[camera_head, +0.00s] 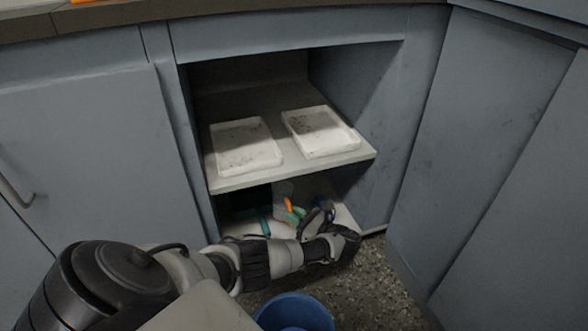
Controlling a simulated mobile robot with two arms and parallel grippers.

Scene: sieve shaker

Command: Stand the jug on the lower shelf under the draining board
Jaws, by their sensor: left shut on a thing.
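A small pale vessel, which looks like the jug (283,190), shows in the lower opening of the cabinet, just left of my left gripper. It is small and partly covered by coloured things, so its handle and base are hard to make out. My left gripper (318,216) reaches into the front of the lower opening and is shut on the jug; its arm hides part of the space. The lower shelf (345,218) is a pale board near the floor, mostly behind my arm. I cannot tell whether the jug touches it. My right gripper is not in view.
The upper shelf (290,175) holds two white trays, a left one (245,165) and a right one (338,143), close above my gripper. Orange, green and teal things crowd the lower opening. A blue bucket (295,312) stands on the speckled floor. Cabinet doors flank the opening.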

